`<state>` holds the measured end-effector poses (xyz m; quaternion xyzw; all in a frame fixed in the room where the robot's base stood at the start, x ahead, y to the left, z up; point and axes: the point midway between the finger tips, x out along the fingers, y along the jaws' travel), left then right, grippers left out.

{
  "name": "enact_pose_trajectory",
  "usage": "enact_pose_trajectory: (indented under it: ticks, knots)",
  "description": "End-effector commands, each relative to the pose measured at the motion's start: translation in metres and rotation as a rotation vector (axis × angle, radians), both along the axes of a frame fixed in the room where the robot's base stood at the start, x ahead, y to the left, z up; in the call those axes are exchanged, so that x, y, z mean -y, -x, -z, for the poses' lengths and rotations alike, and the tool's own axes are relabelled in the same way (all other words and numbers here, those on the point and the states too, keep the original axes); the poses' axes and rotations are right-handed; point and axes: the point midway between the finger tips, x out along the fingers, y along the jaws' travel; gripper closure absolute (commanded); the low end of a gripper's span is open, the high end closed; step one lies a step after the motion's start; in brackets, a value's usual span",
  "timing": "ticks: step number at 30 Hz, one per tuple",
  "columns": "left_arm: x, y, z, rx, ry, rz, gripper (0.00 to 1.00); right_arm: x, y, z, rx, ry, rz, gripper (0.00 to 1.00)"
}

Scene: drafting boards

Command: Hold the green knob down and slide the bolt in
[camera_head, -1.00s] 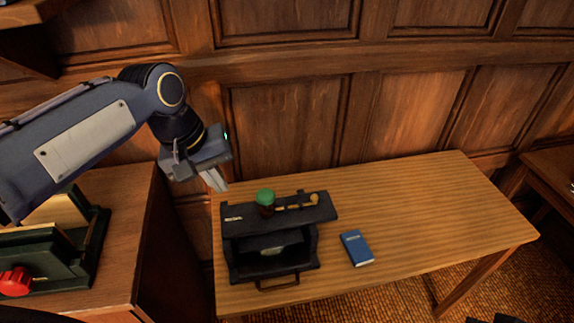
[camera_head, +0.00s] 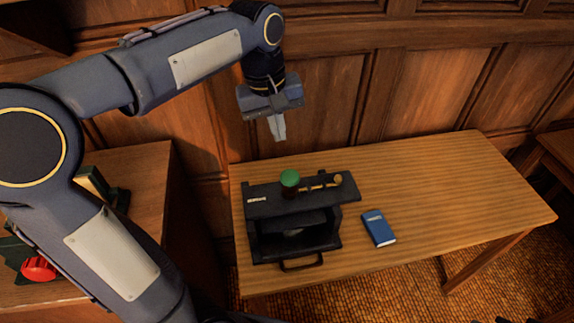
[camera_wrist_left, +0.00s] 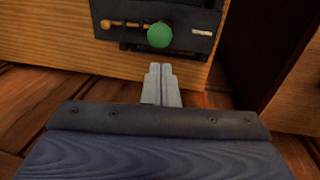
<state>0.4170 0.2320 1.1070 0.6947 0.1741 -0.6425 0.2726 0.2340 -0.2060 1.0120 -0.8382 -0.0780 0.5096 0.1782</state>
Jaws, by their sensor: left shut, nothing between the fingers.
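The green knob (camera_head: 290,179) stands on top of a black box (camera_head: 262,207) on the wooden table. It also shows in the left wrist view (camera_wrist_left: 160,35). The brass bolt (camera_head: 320,186) lies on the box top, right of the knob, with a round brass end at its right. In the left wrist view the bolt (camera_wrist_left: 124,25) is left of the knob. My left gripper (camera_head: 279,138) is shut and empty, pointing down above and behind the knob, apart from it. In the left wrist view its fingertips (camera_wrist_left: 160,68) are below the knob. My right gripper is not in view.
The box has an open front with a handle (camera_head: 302,264). A blue book (camera_head: 379,228) lies on the table (camera_head: 450,190) to its right. The table's right half is clear. A panelled wall stands behind.

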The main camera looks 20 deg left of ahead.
Motion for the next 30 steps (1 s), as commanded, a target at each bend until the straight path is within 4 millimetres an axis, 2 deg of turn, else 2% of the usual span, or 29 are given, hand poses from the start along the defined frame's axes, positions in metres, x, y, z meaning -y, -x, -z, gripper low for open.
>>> enact_pose_trajectory:
  ticks: [9,15,21,30]
  knots:
    - [0.007,-0.007,0.07,-0.008,-0.001,0.001,1.0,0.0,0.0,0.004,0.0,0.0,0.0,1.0]
    - [0.011,-0.01,0.101,-0.005,0.0,0.002,1.0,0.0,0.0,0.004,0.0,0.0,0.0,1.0]
    - [0.013,-0.012,0.116,-0.002,0.0,0.001,1.0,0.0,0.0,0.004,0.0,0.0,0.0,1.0]
    - [0.013,-0.013,0.117,-0.001,0.001,0.0,1.0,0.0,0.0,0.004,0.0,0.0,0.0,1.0]
